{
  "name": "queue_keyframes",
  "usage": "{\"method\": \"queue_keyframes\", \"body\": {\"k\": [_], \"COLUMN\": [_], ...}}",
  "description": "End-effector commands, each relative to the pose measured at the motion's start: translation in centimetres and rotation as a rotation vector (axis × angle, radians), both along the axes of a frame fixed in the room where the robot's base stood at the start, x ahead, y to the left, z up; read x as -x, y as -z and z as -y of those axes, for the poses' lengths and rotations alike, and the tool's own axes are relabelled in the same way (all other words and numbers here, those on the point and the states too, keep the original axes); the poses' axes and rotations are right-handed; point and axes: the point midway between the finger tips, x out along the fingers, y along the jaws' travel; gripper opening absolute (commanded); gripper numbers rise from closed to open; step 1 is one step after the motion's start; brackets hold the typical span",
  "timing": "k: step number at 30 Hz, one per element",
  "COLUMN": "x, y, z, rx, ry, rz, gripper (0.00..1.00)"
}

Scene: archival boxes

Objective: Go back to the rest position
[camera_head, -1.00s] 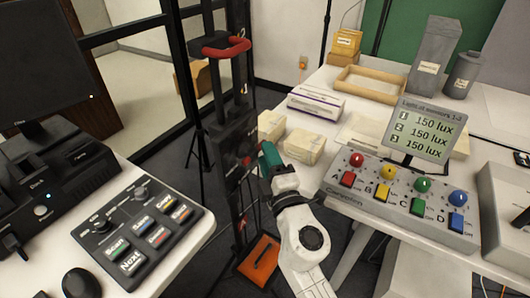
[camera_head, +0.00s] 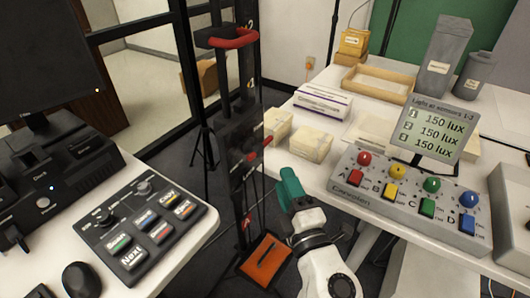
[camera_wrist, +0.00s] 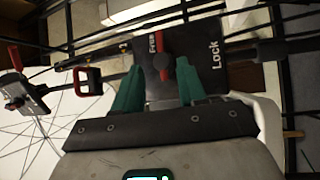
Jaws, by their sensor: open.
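My gripper (camera_head: 289,186) has green fingers and is in the lower middle of the head view, in the gap between the two tables. In the wrist view my gripper (camera_wrist: 158,92) has its two green fingers apart with nothing held between them. Beyond the fingers is a dark panel marked "Lock" (camera_wrist: 205,50) with a red lever (camera_wrist: 160,58). Whether the fingers touch the panel is not clear, though they look apart from it in the head view.
A black upright stand (camera_head: 238,140) with red handles is left of my gripper. The right table holds a button box (camera_head: 400,200), a lux display (camera_head: 437,127) and pale cartons (camera_head: 312,144). The left table has a control panel (camera_head: 140,228). An orange pad (camera_head: 266,258) is below.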

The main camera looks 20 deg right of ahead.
Motion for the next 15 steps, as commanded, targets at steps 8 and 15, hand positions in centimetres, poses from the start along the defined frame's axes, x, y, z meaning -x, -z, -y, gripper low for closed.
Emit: {"method": "queue_keyframes", "body": {"k": [8, 15], "x": [0.7, 6.0], "y": [-0.6, 2.3], "z": [2.9, 13.2], "rx": [-0.102, -0.562], "ry": [0.086, 0.450], "rz": [-0.023, -0.219], "gripper": [0.41, 0.41]}}
